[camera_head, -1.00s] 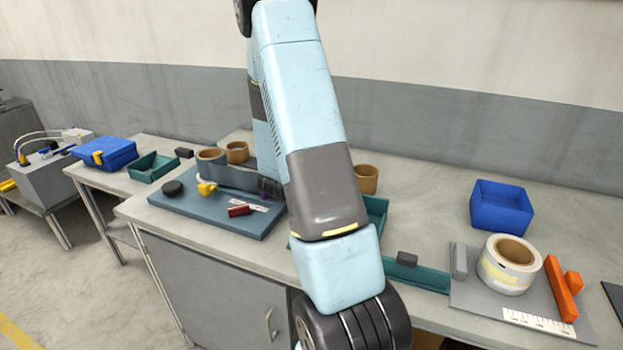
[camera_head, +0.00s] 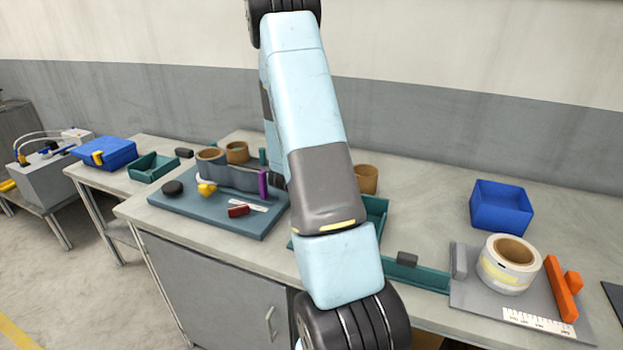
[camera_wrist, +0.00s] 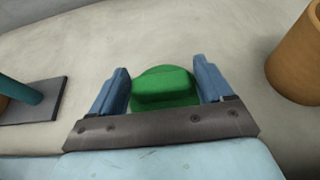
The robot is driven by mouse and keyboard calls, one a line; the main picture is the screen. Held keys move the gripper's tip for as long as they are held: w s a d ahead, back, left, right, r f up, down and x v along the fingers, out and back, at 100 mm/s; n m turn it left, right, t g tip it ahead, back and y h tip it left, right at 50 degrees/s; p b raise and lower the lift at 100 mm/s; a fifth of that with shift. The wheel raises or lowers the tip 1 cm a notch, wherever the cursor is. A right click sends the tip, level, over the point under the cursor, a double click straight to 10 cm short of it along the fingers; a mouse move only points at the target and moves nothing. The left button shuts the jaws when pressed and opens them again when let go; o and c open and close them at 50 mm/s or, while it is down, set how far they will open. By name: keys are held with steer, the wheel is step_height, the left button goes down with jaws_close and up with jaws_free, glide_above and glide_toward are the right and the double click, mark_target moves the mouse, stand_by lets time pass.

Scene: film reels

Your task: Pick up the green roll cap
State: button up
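The green roll cap (camera_wrist: 165,92) shows in the wrist view, a round disc with a raised block-shaped grip on top. My gripper (camera_wrist: 162,72) is open, with one blue finger to the left of the cap's grip and one to the right. The grip lies between the fingers, close to both. I cannot tell whether either finger touches it, or the exact height of the fingertips above the bench. In the head view the cap and my gripper are hidden behind my arm.
In the wrist view a brown roll core (camera_wrist: 298,60) stands at the right and a teal post on a dark base (camera_wrist: 35,112) at the left. A blue bin (camera_head: 500,208) is at the right.

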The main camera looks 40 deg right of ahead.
steer(key=shift+f, duration=0.1)
steer(key=c, duration=0.7)
steer(key=shift+a, duration=0.1)
